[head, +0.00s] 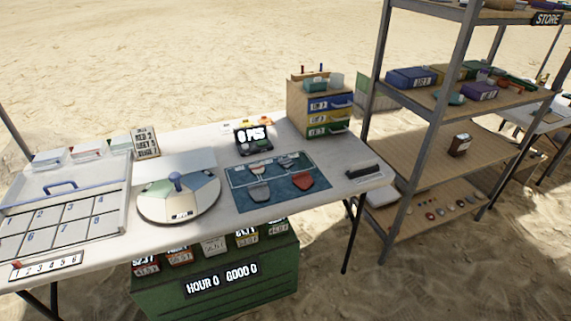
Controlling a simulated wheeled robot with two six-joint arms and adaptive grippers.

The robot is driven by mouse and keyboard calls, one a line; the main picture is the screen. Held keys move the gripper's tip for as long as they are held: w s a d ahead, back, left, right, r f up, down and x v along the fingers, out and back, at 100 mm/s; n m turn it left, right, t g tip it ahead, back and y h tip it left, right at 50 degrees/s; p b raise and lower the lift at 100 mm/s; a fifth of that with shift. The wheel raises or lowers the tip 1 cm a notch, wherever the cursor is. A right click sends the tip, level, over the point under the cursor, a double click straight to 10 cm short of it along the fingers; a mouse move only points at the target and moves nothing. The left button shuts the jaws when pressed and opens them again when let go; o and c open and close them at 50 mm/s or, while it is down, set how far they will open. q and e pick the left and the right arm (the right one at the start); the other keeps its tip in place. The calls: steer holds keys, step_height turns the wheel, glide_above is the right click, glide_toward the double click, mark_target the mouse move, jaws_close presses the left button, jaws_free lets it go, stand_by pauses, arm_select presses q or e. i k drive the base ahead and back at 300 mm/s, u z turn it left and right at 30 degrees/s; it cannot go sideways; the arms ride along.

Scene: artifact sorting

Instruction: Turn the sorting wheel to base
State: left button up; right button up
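The sorting wheel (179,200) is a round, low turntable on the white table. Neither of my grippers shows in the head view, and nothing is touching the wheel.
The white table (335,185) also holds a numbered case (60,228) at left, a blue mat (283,197) with several pieces, a display (252,139) and a drawer cabinet (320,107). A green crate (215,290) stands below. A metal shelf (425,155) is at right.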

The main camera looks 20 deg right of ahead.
mark_target(178, 198)
steer(key=z, duration=0.25)
steer(key=k, duration=0.6)
steer(key=z, duration=0.55)
steer(key=k, duration=0.55)
steer(key=u, duration=0.9)
steer(key=i, duration=1.5)
steer(key=z, duration=0.55)
